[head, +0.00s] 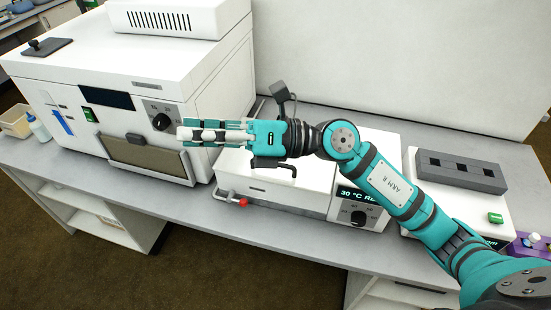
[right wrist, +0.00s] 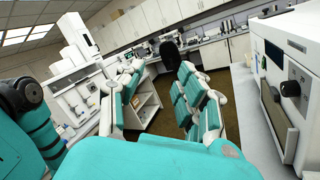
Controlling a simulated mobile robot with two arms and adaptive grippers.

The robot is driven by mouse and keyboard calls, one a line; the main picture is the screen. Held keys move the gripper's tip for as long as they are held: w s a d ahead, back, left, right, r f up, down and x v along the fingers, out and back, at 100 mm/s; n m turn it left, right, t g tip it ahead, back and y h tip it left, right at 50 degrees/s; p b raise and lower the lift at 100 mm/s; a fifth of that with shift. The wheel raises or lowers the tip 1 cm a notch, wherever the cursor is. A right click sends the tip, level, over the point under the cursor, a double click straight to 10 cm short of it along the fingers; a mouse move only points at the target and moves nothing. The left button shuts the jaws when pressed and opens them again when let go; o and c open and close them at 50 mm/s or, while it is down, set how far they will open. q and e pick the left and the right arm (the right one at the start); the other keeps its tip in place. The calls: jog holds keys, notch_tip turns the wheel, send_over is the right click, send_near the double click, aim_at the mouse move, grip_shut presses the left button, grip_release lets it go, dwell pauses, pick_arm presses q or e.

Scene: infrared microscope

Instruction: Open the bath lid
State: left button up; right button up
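The white bath (head: 345,205) stands mid-bench, with a "30 °C" display and a black knob on its front. Its white lid (head: 312,172) appears shut, partly hidden by my right arm. A dark handle (head: 275,164) shows just below my gripper; I cannot tell whether they touch. My right gripper (head: 183,134) points left above the lid's left part, its fingertips in front of the large white instrument. In the right wrist view its teal fingers (right wrist: 158,72) are wide apart with nothing between them. My left gripper is not in view.
The large white instrument (head: 120,80) stands left of the bath. A red-tipped tap (head: 242,202) sticks out at the bath's front left. A device with a dark slotted block (head: 461,170) stands on the right. The grey bench front (head: 190,205) is clear.

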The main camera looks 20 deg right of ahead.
jog(key=w+d+f+n+h, duration=0.5)
jog(key=d+f+h, duration=0.5)
jog(key=h, duration=0.1)
jog(key=w+d+m+h, duration=0.1)
jog(key=w+d+h, duration=0.2)
jog(key=d+h, duration=0.55)
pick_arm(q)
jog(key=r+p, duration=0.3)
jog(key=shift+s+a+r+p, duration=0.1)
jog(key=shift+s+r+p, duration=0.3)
pick_arm(e)
jog(key=w+f+y, duration=0.1)
jog(key=w+f, duration=0.1)
jog(key=f, duration=0.3)
jog(key=w+a+f+y, duration=0.1)
jog(key=w+f, duration=0.1)
jog(key=f, duration=0.3)
jog(key=w+f+y, duration=0.1)
jog(key=w+f, duration=0.1)
jog(key=f, duration=0.4)
jog(key=shift+a, duration=0.35)
jog(key=shift+c, duration=0.2)
jog(key=shift+r, duration=0.1)
grip_shut()
